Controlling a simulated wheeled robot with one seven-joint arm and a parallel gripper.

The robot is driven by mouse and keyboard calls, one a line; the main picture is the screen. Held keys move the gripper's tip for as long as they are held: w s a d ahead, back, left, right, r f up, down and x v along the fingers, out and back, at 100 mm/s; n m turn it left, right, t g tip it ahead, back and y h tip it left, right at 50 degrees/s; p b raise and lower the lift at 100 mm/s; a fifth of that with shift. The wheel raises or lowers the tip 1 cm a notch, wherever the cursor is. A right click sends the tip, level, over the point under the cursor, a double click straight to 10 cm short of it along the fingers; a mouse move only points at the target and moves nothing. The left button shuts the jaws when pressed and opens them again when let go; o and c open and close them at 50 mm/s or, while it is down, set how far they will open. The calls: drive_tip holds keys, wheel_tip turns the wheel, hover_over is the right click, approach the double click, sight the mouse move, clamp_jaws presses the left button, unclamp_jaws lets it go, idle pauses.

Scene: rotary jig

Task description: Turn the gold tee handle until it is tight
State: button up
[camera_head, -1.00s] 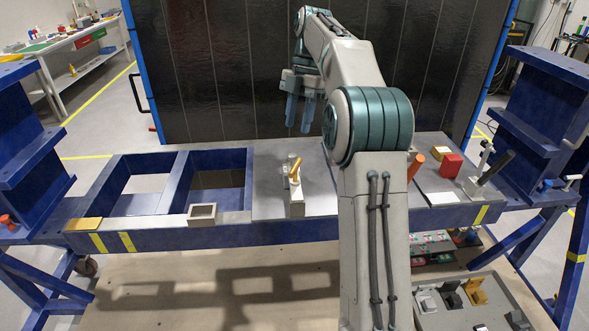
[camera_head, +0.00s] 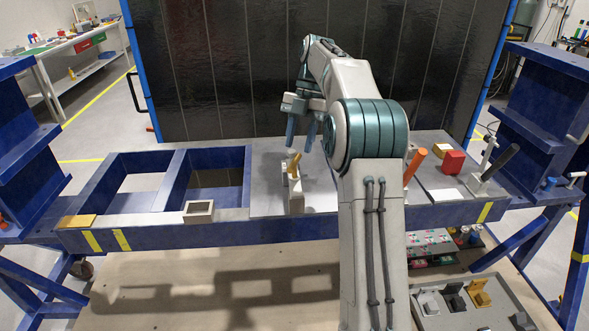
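The gold tee handle (camera_head: 295,163) sits on top of a small light-grey clamp block (camera_head: 295,188) on the grey plate in the middle of the bench. It looks tilted, with its upper end to the right. My gripper (camera_head: 300,148) hangs above and just behind the handle in the picture, fingers pointing down. Its two blue-grey fingers are apart with a gap between them, and nothing shows in the gap. I cannot tell whether the fingertips touch the handle.
Left of the plate are open blue bays and a small square grey frame (camera_head: 199,211). Right of my arm stand an orange cylinder (camera_head: 414,167), a red block (camera_head: 453,162) and a black-handled lever (camera_head: 496,165). A dark panel (camera_head: 230,70) rises behind the bench.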

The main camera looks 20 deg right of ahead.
sight(296, 159)
drive_tip(key=shift+x, duration=3.45)
drive_tip(key=shift+c, duration=0.4)
